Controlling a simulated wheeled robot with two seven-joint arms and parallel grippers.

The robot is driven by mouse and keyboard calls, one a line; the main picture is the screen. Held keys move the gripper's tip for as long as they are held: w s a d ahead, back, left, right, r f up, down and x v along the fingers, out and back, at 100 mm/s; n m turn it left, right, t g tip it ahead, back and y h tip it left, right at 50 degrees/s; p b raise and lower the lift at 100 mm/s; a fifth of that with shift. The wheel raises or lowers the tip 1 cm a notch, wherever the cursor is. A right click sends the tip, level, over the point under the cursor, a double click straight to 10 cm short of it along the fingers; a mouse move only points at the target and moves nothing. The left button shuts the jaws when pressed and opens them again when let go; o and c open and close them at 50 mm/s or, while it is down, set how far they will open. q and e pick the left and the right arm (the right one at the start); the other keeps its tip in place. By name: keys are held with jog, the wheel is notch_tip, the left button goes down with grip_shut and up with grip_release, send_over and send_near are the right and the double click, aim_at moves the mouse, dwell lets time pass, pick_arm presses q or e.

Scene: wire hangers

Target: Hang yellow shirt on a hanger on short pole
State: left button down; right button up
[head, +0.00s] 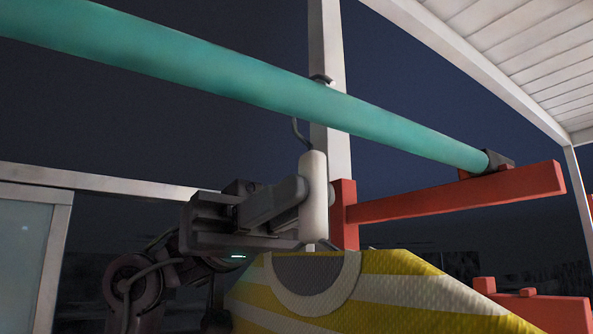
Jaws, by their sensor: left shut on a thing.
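The yellow shirt (395,288), with white stripes and a grey-white collar, hangs at the bottom centre, its lower part cut off by the frame. A hanger's pale, thick neck (313,180) rises above the collar. Its thin wire hook (297,130) shows just under the teal pole (210,72), and a small dark piece shows at the pole's upper edge. The pole hides the part between, so I cannot tell if the hook rests on it. My left gripper (303,195) is shut on the hanger neck, below the pole. My right gripper is out of view.
The pole runs from upper left to a red bracket (460,193) at the right. A white post (328,40) stands behind it. Another red bar (535,308) is at the lower right. A white slatted roof (520,45) is above right, and a glass-panelled frame (30,240) is at left.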

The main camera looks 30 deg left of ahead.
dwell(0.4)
pick_arm(q)
jog(key=c, duration=1.3)
grip_release()
jog(key=shift+a, duration=0.1)
jog(key=b+v, duration=0.2)
jog(key=v, duration=0.5)
jog(key=shift+w+a+f, duration=0.1)
jog(key=shift+a+f, duration=0.05)
jog(key=shift+a, duration=0.15)
